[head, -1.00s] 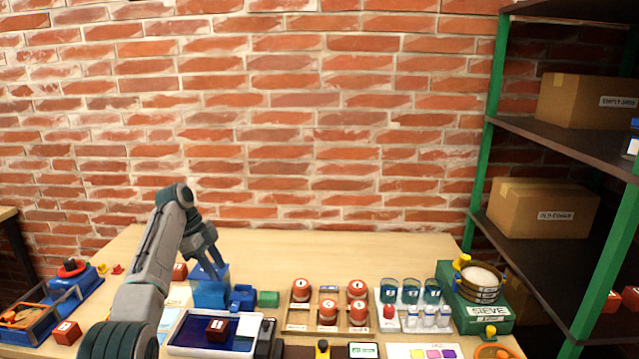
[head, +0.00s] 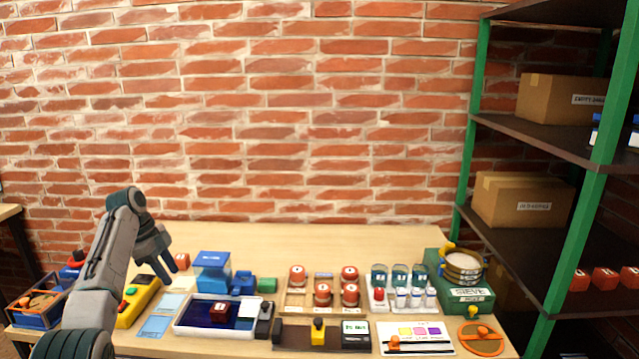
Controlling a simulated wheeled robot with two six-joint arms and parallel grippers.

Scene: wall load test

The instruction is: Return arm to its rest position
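My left arm comes in from the lower left in the head view. Its gripper (head: 164,262) hangs over the left part of the table (head: 330,240), beside a small red block (head: 182,261). I cannot tell the state of its fingers at this angle, and no object shows in them. My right gripper is not in view.
A blue device (head: 212,272), a tray (head: 187,328) with a dark red block (head: 219,312), a wooden rack (head: 297,300) of red-topped weights and a green sieve box (head: 468,297) crowd the table. A yellow control box (head: 140,300) is near my arm. Shelves (head: 545,135) stand right.

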